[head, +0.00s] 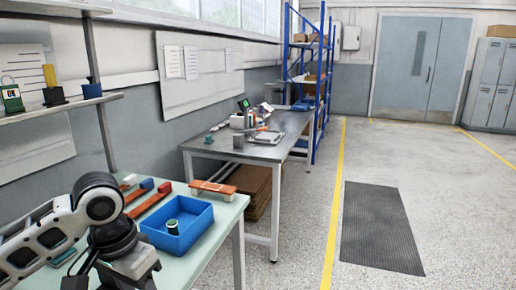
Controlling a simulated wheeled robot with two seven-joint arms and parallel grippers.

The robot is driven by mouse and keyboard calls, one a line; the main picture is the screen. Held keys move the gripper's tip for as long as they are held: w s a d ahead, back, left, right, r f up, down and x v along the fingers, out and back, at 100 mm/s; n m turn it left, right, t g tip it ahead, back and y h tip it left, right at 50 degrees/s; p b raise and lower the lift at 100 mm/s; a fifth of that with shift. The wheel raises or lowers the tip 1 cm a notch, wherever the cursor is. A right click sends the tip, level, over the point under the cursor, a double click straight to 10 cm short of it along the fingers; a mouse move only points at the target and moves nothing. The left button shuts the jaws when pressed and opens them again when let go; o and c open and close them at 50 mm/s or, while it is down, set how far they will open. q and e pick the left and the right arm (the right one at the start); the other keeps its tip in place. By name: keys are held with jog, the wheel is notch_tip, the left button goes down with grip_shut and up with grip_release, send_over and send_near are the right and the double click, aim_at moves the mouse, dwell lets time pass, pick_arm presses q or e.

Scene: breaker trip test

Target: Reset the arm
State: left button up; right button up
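My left arm comes in from the lower left, over the near end of the pale green bench (215,240). Its white and black links bend at a round elbow-like joint. My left gripper (112,276) is low in the picture, partly cut off by the bottom edge. Its fingertips are not clear, so I cannot tell whether it is open or shut. No held object shows. A blue bin (201,236) stands just right of it, with a dark green cylindrical part (172,226) inside. My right arm and gripper are not in view.
Red, blue and white pieces (148,198) and an orange-and-white piece (212,188) lie behind the bin. A shelf (60,107) with a green padlock-like item (12,97) is above left. A metal table (262,150) stands beyond. The floor at right is clear around a dark mat (380,226).

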pick_arm(q)
jog(key=s+d+f+t+h, duration=0.1)
jog(key=d+f+t+h, duration=0.4)
jog(key=d+f, duration=0.9)
jog(key=s+a+f+n+t+y, duration=0.2)
jog(key=s+a+f+t, duration=0.2)
jog(key=s+a+f, duration=0.4)
jog(key=s+f, duration=0.1)
jog(key=s, duration=0.2)
jog(key=shift+t+y, duration=0.3)
jog(key=shift+y, duration=0.1)
jog(key=shift+s+a+f, duration=0.15)
jog(key=shift+s, duration=0.1)
jog(key=shift+c, duration=0.4)
